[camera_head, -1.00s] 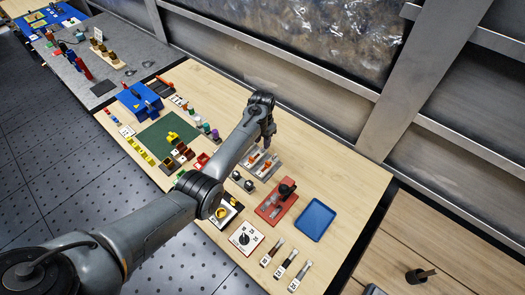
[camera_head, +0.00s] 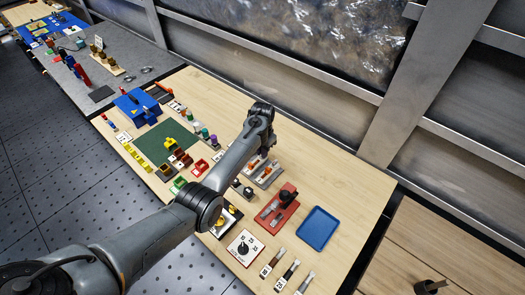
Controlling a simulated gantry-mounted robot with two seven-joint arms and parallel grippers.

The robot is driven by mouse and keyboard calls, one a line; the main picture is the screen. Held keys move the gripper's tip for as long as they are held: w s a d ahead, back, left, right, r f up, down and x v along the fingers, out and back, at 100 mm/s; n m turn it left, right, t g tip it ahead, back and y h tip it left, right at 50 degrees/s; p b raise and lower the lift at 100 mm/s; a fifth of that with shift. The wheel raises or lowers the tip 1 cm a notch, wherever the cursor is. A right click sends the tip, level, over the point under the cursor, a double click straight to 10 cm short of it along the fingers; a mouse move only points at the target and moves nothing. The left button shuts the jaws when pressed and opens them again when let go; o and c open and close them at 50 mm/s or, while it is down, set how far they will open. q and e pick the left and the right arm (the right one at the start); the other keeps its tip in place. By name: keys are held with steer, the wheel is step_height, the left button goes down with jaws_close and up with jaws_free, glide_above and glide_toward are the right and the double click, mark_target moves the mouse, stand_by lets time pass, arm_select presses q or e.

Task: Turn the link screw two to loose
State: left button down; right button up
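A grey plate (camera_head: 270,180) with small orange parts (camera_head: 254,164) on it lies on the wooden table, right of the middle. I take these parts to be the link screws, but they are too small to tell which is number two. My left gripper (camera_head: 265,154) points down at the far edge of this plate, close over the orange parts. Its fingers are too small and dark to tell whether they are open or shut, or whether they touch a screw. My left forearm hides part of the table in front of the plate. My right gripper is not in view.
A red fixture with a black knob (camera_head: 274,211) and a blue tray (camera_head: 318,229) lie right of the plate. A white dial card (camera_head: 245,248) and several tools (camera_head: 288,276) lie nearer. A green mat (camera_head: 162,140) and blue box (camera_head: 140,108) stand left. Bare wood lies behind the plate.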

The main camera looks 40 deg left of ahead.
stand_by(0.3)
arm_select(q)
steer(key=shift+r+n+p, duration=0.15)
steer(key=shift+n+p, duration=0.35)
steer(key=shift+p, duration=0.1)
steer(key=shift+n+p, duration=0.85)
steer(key=shift+n, duration=0.25)
steer(key=shift+n+p, duration=0.45)
steer(key=shift+n, duration=0.45)
steer(key=n, duration=0.2)
steer(key=shift+n+p, duration=0.4)
steer(key=n, duration=0.9)
steer(key=shift+f, duration=0.2)
steer(key=shift+n+b, duration=0.3)
steer(key=shift+n, duration=0.2)
